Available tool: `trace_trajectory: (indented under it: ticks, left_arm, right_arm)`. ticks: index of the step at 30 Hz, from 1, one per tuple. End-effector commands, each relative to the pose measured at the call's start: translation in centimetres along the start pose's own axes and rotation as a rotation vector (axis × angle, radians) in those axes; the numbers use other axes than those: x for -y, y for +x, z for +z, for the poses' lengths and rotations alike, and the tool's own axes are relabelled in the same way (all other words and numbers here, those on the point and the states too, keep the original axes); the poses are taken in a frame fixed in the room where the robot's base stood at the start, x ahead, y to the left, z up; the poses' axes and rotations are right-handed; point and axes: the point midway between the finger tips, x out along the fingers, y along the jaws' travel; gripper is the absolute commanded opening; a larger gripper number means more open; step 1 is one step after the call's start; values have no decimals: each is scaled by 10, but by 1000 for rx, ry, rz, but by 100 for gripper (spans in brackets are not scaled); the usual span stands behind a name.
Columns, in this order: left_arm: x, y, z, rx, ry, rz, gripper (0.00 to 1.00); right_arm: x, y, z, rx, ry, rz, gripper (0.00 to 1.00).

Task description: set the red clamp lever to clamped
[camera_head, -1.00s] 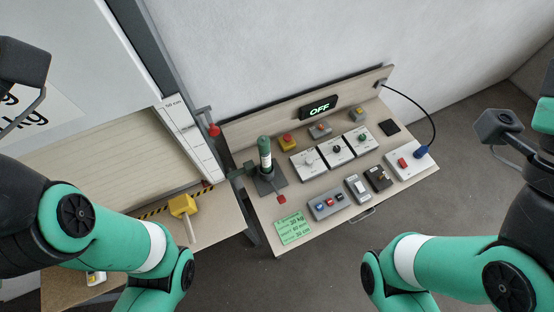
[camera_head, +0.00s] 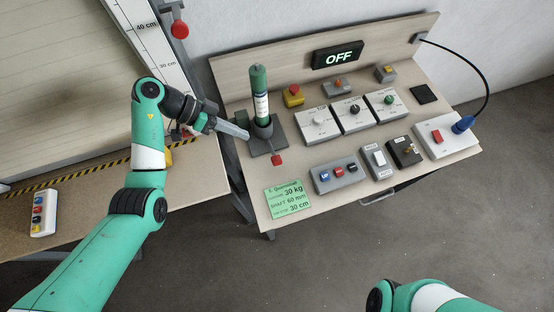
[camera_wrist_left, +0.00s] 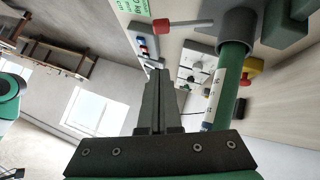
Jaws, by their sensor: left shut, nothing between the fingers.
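A small red-knobbed lever (camera_head: 277,160) sticks out from the grey base holder of an upright green cylinder (camera_head: 260,95). In the left wrist view the lever shows as a red knob (camera_wrist_left: 161,26) on a grey arm that runs to the holder's collar. My left gripper (camera_head: 247,136) is shut and empty, its tips beside the holder on its left, apart from the red knob. Its closed fingers (camera_wrist_left: 155,95) also show in the left wrist view, with the green cylinder to their right. My right gripper is out of view; only part of my right arm shows at bottom right.
Another red knob (camera_head: 180,29) sits by the height scale. The bench (camera_head: 235,75) carries a yellow-and-red button (camera_head: 293,95), several switch boxes, a green label (camera_head: 288,199) and a display reading OFF (camera_head: 338,57). A button box (camera_head: 43,213) lies at left.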

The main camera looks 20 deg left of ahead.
Motion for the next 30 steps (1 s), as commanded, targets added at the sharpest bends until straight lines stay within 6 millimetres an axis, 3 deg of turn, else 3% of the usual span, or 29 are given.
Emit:
trace_trajectory:
  ticks: [8,11,23,30]
  left_arm:
    - [2,4,1,-5,0,-4,0]
    - [2,18,1,-5,1,-3,0]
    - [3,104,2,-4,2,-2,0]
    - [3,124,25,-6,1,-5,0]
  right_arm:
    - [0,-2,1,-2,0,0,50]
    - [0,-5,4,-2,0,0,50]
    - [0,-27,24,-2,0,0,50]
    - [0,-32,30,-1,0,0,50]
